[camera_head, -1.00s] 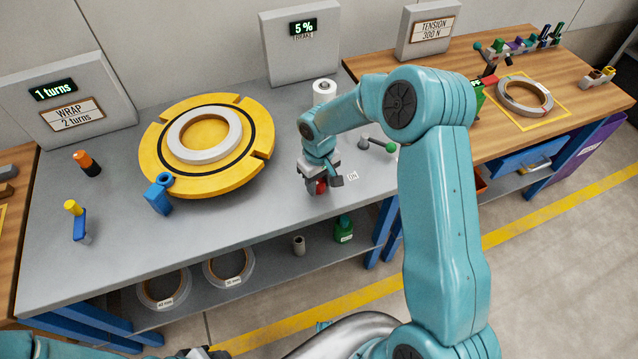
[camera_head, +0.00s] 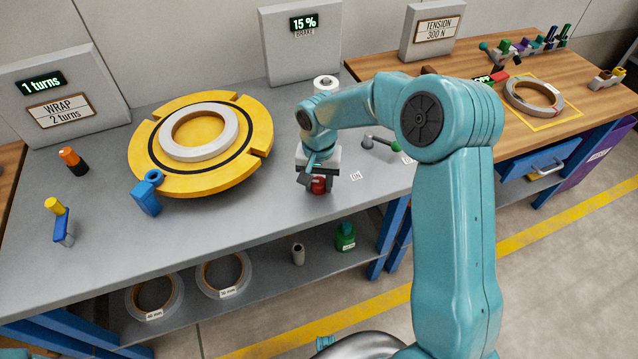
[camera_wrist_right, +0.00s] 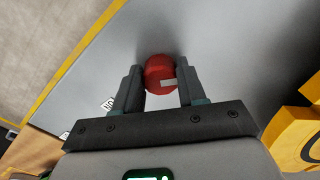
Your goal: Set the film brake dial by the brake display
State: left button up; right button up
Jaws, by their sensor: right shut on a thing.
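The brake display (camera_head: 304,23) on the grey panel at the back reads 15 %. The film brake dial is a red knob (camera_head: 318,186) on the grey bench, near its front edge. My right gripper (camera_head: 317,178) reaches down over the dial from above. In the right wrist view the red dial (camera_wrist_right: 160,75) sits between the two fingers of my right gripper (camera_wrist_right: 161,90), which is shut on it. A pale mark shows on the dial's face. My left gripper is not in view.
A yellow turntable (camera_head: 148,160) bearing a pale ring stands left of the dial. An ON label (camera_head: 356,176) lies beside the dial.

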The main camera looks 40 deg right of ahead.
aim_at(319, 183)
jog(key=shift+m, duration=0.3)
dwell(0.4)
jog(key=o, duration=1.1)
jog(key=shift+c, duration=0.2)
jog(key=shift+r, duration=0.1)
notch_tip(319, 183, up, 16)
jog(key=p, duration=0.1)
jog(key=shift+p, duration=0.35)
jog(key=shift+s, duration=0.1)
